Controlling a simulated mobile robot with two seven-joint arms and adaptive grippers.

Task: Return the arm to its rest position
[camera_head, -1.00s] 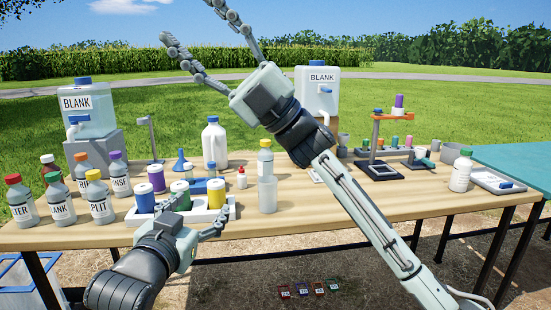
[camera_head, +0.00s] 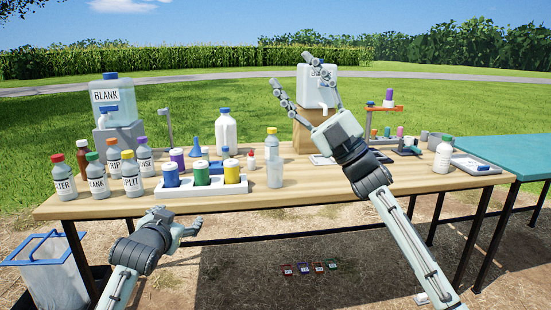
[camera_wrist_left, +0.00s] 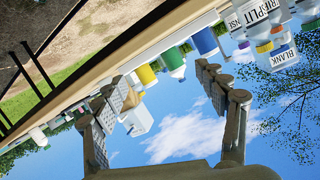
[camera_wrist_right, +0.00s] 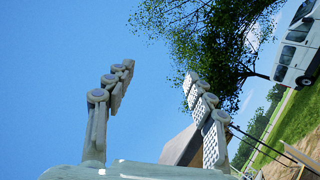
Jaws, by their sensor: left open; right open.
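My left gripper (camera_head: 178,221) is open and empty, low in front of the table's near edge. In the left wrist view its two fingers stand apart (camera_wrist_left: 160,88), with the table edge and bottles beyond. My right gripper (camera_head: 291,70) is open and empty, raised above the table with its fingers pointing up and away. It overlaps the right BLANK container (camera_head: 318,90) in the head view and partly hides it; I cannot tell the gap between them. In the right wrist view its fingers are spread against sky (camera_wrist_right: 160,78).
A teal table (camera_head: 515,150) stands at right. A blue-rimmed bin (camera_head: 50,275) is at lower left.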

